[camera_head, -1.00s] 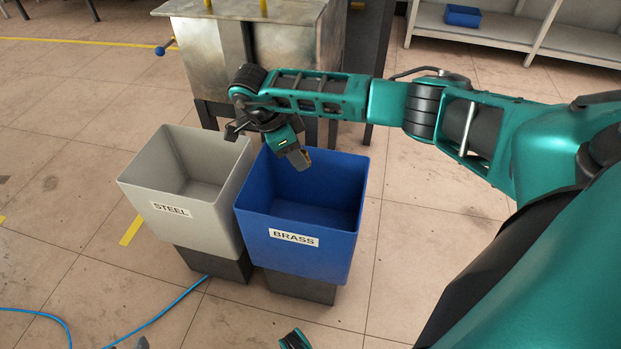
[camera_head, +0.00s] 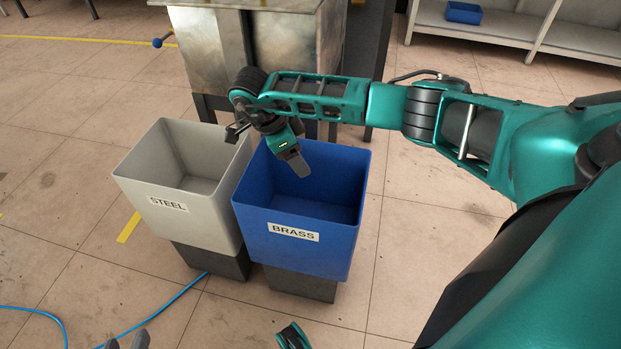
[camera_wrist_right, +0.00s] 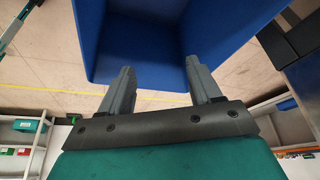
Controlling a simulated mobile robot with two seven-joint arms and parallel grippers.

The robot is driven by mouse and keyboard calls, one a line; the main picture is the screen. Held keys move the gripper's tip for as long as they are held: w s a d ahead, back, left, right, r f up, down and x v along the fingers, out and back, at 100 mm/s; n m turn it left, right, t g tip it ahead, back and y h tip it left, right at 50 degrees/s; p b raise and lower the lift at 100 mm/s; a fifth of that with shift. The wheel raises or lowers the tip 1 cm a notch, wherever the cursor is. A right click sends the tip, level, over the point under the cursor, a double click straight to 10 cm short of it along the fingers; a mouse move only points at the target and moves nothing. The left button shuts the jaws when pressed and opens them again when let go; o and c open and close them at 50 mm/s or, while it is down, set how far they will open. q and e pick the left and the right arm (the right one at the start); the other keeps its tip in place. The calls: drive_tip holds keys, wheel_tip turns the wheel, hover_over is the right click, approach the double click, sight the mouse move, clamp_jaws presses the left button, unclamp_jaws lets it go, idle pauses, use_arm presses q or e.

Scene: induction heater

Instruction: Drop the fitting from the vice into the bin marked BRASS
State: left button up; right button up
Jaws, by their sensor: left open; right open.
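The blue bin marked BRASS (camera_head: 292,258) stands on the floor at the middle of the head view; its blue wall also fills the top of the right wrist view (camera_wrist_right: 135,52). My right gripper (camera_head: 296,164) hangs over the bin's mouth, pointing down into it. Its two fingers are apart and empty in the right wrist view (camera_wrist_right: 163,85). I see no fitting in either view; part of the bin's inside is hidden. The vice is not in view.
A grey bin marked STEEL (camera_head: 170,224) stands close to the left of the blue bin. A metal cabinet (camera_head: 285,50) on legs is behind them. A blue hose (camera_head: 165,310) lies on the floor at lower left. Shelves (camera_head: 490,35) stand at the back right.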

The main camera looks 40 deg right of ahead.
use_arm(q)
drive_tip(key=p, duration=0.1)
drive_tip(key=a+r+p, duration=0.1)
drive_tip(key=p, duration=0.1)
drive_tip(key=shift+s+r+y, duration=0.15)
drive_tip(key=shift+s+y, duration=0.05)
drive_tip(key=shift+y, duration=0.1)
use_arm(e)
drive_tip(key=v, duration=1.3)
drive_tip(key=shift+w, duration=0.1)
